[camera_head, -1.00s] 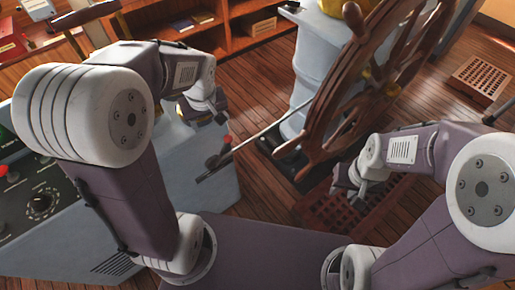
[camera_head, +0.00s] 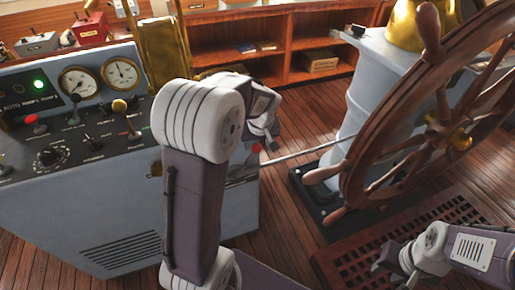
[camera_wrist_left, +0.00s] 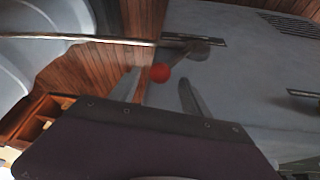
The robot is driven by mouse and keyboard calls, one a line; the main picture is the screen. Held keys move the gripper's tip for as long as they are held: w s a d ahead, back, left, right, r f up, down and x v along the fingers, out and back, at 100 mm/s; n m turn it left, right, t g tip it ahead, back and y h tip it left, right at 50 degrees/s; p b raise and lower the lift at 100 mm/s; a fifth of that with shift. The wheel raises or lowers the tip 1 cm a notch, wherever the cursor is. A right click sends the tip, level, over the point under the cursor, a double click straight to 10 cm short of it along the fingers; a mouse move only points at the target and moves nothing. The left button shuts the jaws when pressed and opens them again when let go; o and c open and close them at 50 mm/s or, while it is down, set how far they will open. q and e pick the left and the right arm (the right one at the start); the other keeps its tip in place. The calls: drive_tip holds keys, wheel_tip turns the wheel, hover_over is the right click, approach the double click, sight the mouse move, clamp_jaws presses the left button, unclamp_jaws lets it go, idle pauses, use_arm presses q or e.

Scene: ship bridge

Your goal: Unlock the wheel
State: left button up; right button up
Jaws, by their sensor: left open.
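The brown wooden ship's wheel (camera_head: 430,105) stands upright at the right in the head view. A thin metal rod (camera_head: 310,151) runs from near the wheel's pedestal to the side of the grey console. A red knob (camera_head: 256,148) sits at the console end of the rod, partly hidden by my arm. My left gripper (camera_head: 270,134) is close to the knob. In the left wrist view the red knob (camera_wrist_left: 160,73) appears between the two open fingers, with the lever piece (camera_wrist_left: 193,50) just beyond. My right gripper (camera_head: 379,262) is low, below the wheel; its finger gap is unclear.
The grey console (camera_head: 110,225) with gauges and small levers fills the left. The pale wheel pedestal (camera_head: 352,105) stands behind the wheel. A wooden floor grating (camera_head: 350,262) lies under my right gripper. Shelves (camera_head: 290,50) line the back. Open plank floor lies between console and pedestal.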

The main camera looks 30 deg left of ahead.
use_arm(q)
drive_tip(key=shift+x, duration=0.85)
drive_tip(key=shift+w+f, duration=0.2)
drive_tip(key=shift+f, duration=0.2)
clamp_jaws()
idle(0.4)
